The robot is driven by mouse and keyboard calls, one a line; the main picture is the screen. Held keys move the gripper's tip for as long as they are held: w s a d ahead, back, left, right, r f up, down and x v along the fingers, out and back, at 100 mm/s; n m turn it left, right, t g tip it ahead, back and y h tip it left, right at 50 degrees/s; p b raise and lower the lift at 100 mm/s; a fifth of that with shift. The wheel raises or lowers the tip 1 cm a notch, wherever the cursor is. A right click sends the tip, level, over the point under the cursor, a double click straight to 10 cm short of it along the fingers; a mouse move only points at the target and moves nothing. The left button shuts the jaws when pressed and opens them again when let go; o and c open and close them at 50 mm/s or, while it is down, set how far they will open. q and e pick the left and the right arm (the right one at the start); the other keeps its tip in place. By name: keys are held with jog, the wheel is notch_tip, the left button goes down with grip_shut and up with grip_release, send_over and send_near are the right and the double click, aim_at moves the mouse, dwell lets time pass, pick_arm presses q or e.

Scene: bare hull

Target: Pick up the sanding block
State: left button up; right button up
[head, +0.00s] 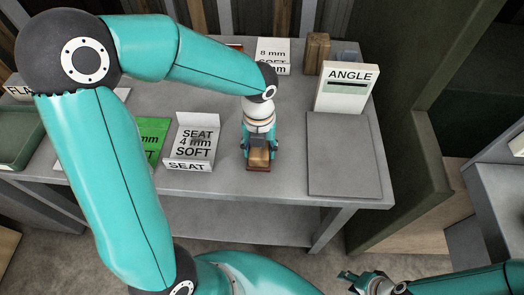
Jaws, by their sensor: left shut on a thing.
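The sanding block (259,157) is a small tan wooden block with a dark reddish-brown base. It is near the front edge of the grey table, right of the sign reading "SEAT 4 mm SOFT". My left gripper (259,146) points down over the block and is shut on it, with a finger at each side. The gripper hides the block's far part. I cannot tell whether the block's base touches the table. My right gripper (350,277) is low at the bottom of the view, off the table's front, with its fingers apart and nothing visible between them.
The "SEAT 4 mm SOFT" stand (196,140) and a green card (152,137) lie left of the block. A grey plate (343,155) lies to the right, below the "ANGLE" sign (346,88). An "8 mm SOFT" stand (272,54) and a wooden block (317,53) stand behind.

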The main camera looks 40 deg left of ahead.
pick_arm(q)
jog(key=shift+r, duration=0.15)
notch_tip(320, 180, up, 20)
jog(key=p, duration=0.1)
jog(key=shift+p, duration=0.35)
jog(key=o, duration=0.7)
jog(key=shift+c, duration=0.2)
jog(key=c, duration=0.5)
jog(key=shift+s, duration=0.1)
